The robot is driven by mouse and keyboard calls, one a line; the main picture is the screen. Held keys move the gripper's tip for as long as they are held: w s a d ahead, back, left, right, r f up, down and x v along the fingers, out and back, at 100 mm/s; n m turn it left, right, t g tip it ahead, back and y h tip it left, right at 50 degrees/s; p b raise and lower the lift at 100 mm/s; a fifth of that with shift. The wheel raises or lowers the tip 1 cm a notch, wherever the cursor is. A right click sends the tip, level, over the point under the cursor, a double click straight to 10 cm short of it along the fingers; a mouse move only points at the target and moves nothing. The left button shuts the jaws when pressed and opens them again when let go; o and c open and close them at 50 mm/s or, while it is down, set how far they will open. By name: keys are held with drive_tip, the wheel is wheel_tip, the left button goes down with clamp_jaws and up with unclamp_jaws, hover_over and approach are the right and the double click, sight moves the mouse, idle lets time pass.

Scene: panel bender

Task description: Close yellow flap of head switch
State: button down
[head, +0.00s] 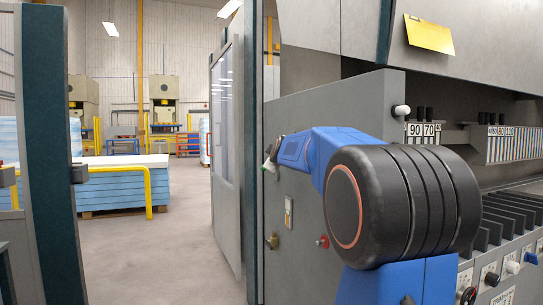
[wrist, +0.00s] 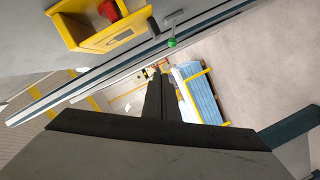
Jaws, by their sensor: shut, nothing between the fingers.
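A yellow box-like housing (wrist: 112,38) shows at the top left of the wrist view, cut off by the frame's edge. In the head view my blue and black arm hides the gripper's fingers, and I cannot make out the yellow housing.
A green-tipped lever (wrist: 172,42) is right of the housing. In the head view, a yellow plate (head: 430,34) is on the machine's upper panel. The grey side panel (head: 295,215) carries knobs. A blue sheet stack (head: 122,185) stands across open floor at left.

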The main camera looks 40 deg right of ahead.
drive_tip(key=shift+d+f+n, duration=0.15)
drive_tip(key=shift+f+n, duration=0.05)
drive_tip(key=shift+n, duration=0.3)
drive_tip(key=shift+s+d+f+n+h, duration=0.1)
drive_tip(key=shift+d+f+n+h, duration=0.25)
drive_tip(key=shift+n, duration=0.35)
drive_tip(key=shift+f, duration=0.1)
